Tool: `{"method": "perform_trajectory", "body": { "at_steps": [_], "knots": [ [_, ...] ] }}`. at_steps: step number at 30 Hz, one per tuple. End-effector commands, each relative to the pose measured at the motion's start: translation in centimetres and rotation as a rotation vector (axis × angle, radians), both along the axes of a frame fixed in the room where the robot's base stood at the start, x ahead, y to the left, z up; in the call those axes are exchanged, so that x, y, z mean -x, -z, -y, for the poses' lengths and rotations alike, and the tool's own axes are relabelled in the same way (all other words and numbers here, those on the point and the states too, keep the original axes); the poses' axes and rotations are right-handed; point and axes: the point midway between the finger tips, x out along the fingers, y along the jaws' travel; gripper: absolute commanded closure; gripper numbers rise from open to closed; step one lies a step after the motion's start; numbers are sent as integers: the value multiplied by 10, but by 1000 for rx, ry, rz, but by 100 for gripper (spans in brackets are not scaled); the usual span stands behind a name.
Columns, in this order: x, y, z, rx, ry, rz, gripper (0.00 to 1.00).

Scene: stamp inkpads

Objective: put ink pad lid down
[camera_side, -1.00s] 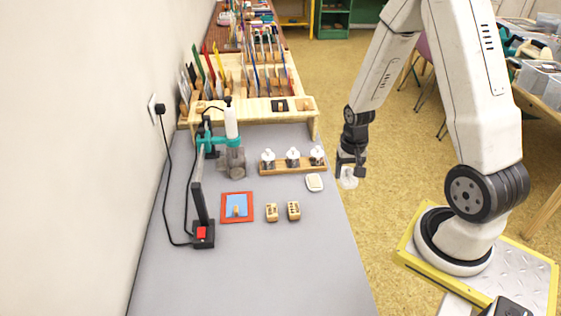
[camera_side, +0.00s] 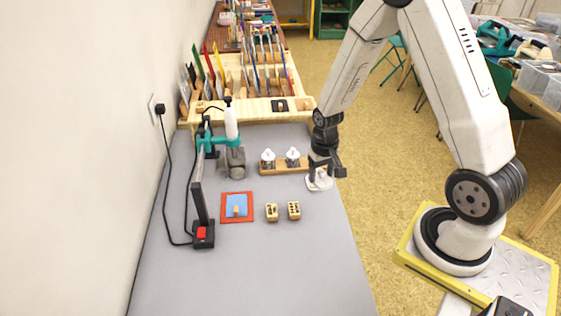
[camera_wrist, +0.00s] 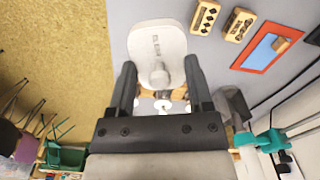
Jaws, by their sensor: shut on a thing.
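My gripper (camera_side: 321,168) is at the right edge of the grey table, pointing down, and shut on the ink pad lid. In the side view a white shape (camera_side: 318,184) shows just under my gripper, where the white ink pad lies. The pad itself is hidden or merges with the lid, and I cannot tell whether the two touch.
Two wooden stamps (camera_side: 272,212) (camera_side: 294,210) and a red-framed blue pad (camera_side: 237,207) lie to the left. A teal-clamped stand (camera_side: 203,205) is farther left. The front table is clear.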

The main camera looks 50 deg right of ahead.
Motion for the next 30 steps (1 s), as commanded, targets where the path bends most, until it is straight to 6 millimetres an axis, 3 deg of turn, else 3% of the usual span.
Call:
{"method": "perform_trajectory", "body": {
  "at_steps": [6,16,30],
  "knots": [
    [-14,2,-14,0,-82,0,89],
    [-23,6,-12,0,-84,-1,89],
    [-77,32,0,0,-82,0,89]
  ]
}}
